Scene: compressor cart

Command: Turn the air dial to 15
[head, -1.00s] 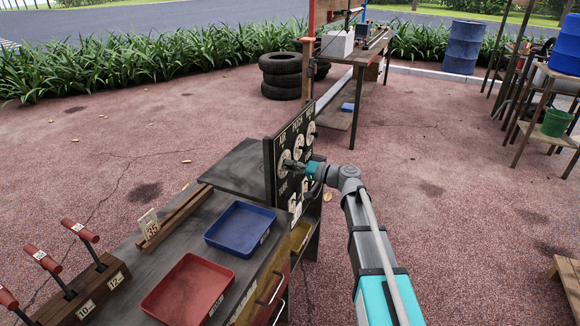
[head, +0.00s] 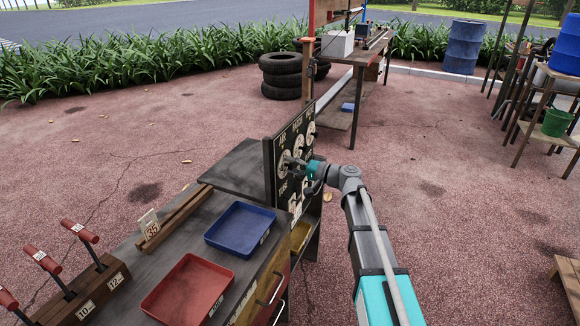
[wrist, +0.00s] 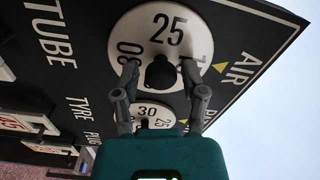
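The air dial (wrist: 140,35) is a white disc on a black panel, with a dark knob (wrist: 160,72) at its middle. In the wrist view 25 is at its top and 30 at its left. A number starting with 1 at its right, near the yellow mark (wrist: 219,67), is partly hidden by a finger. The AIR label (wrist: 237,72) is beside that mark. My gripper (wrist: 159,70) has its fingers on either side of the knob, with gaps showing. In the head view my gripper (head: 301,165) is at the air dial (head: 284,160), partly covering it.
Other dials sit close by on the panel (head: 269,172), one with 30 and 25 (wrist: 147,110) just below the knob in the wrist view. A blue tray (head: 240,228) and a red tray (head: 188,290) lie on the cart. Red-handled levers (head: 80,231) stand at left.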

